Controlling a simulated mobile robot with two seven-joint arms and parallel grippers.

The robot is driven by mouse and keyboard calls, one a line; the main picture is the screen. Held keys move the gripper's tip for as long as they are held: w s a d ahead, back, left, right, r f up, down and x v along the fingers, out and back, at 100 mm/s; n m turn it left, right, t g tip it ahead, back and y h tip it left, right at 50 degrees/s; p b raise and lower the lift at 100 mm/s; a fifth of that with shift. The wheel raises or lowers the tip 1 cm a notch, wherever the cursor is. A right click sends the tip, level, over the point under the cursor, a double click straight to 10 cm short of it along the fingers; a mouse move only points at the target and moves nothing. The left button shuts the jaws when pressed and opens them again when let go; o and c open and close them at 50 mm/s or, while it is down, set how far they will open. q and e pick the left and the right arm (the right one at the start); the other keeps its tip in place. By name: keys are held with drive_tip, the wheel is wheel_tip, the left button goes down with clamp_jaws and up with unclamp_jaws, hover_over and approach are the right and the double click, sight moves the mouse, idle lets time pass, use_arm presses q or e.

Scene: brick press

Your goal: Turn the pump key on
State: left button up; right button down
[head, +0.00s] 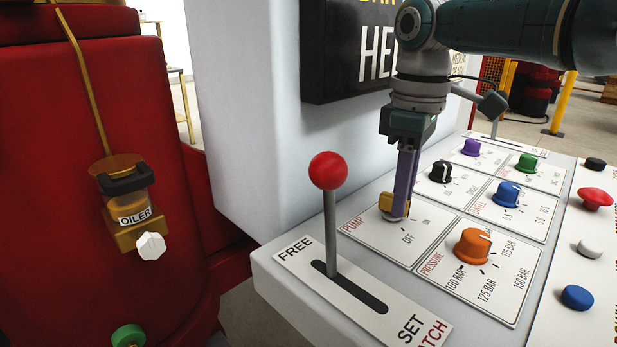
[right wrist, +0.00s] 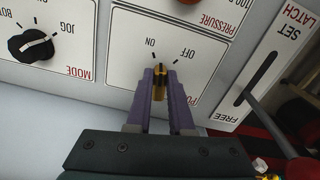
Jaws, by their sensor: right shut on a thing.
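The yellow pump key (head: 391,214) sits on the white PUMP plate (head: 358,231), which has OFF and ON marks. My right gripper (head: 400,203) points down at the plate, and its purple fingers are shut on the key. In the right wrist view the key (right wrist: 160,84) shows between the two fingertips, below the ON and OFF marks. The fingers hide part of the key, and I cannot tell exactly which mark it points to. My left gripper is not in view.
A lever with a red ball (head: 328,170) stands left of the plate, in a FREE/SET slot. An orange pressure knob (head: 472,246) is to the right, with black (head: 441,171), blue (head: 507,194), purple and green knobs behind. A black display (head: 345,50) hangs behind.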

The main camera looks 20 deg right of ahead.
drive_tip(key=shift+w+r+n, duration=0.1)
drive_tip(key=shift+n, duration=1.7)
drive_tip(key=c, duration=0.8)
unclamp_jaws()
drive_tip(key=shift+d, duration=0.1)
wheel_tip(320, 180, up, 10)
drive_tip(key=shift+p, duration=0.3)
